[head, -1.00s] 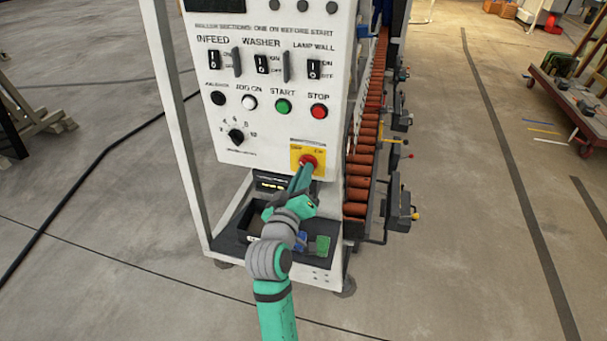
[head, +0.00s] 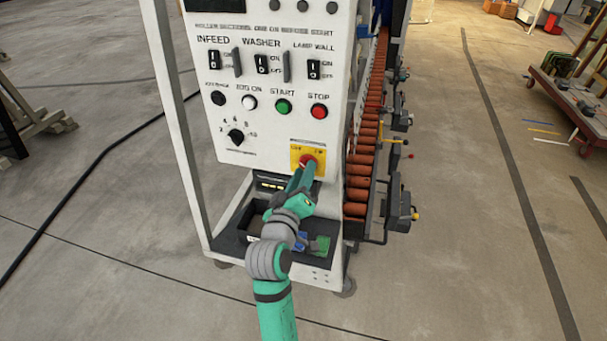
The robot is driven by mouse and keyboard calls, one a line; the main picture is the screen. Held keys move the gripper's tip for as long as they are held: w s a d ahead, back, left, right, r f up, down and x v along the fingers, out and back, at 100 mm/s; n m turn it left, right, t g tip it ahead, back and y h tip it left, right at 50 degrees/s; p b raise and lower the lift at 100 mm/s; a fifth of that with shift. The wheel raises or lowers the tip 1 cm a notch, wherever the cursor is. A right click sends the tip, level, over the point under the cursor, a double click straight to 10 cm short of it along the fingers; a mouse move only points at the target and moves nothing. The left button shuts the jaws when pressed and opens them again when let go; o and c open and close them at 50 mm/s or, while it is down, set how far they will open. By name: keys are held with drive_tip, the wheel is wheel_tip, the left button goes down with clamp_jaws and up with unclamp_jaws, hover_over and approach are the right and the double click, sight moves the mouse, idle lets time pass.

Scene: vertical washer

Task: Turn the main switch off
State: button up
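The main switch is a red knob (head: 308,160) on a yellow plate (head: 295,154) at the lower right of the white control panel (head: 230,135). My gripper (head: 303,172) comes up from below, with its teal fingers at the lower edge of the plate. The two fingertips look parted, with a narrow gap between them. The fingers hide the lower part of the knob, so its setting is not clear. I cannot tell whether a finger touches it.
Above are the red stop button (head: 319,111), the green start button (head: 283,107) and several rocker switches. A dark shelf (head: 232,243) with a box and blue and green items lies below my gripper. Orange rollers (head: 358,182) run back along the right side.

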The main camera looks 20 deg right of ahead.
drive_tip(key=v, duration=1)
drive_tip(key=shift+s+a, duration=0.25)
drive_tip(key=shift+s, duration=0.1)
